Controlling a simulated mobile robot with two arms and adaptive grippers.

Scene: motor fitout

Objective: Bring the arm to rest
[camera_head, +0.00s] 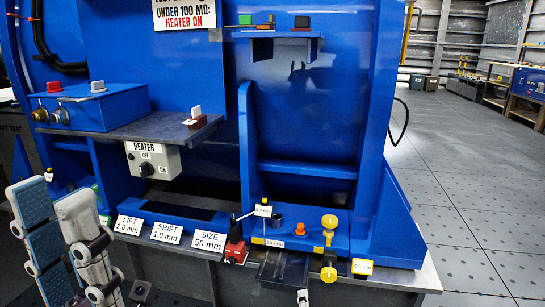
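My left gripper (52,205) is at the lower left, in front of the blue machine (215,165). Its two fingers point up, one blue-grey and one pale, side by side with a narrow gap. It looks open, and nothing shows between the fingers. It stands left of the LIFT, SHIFT and SIZE labels and apart from the red tool on the ledge. The rest of the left arm is mostly cut off by the frame edge.
A control box (153,160) marked HEATER hangs under a shelf. On the front ledge stand a red lever tool (235,243) and a yellow-knobbed piece (329,224). A dark clear tray (284,268) juts forward. Open floor (470,190) lies to the right.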

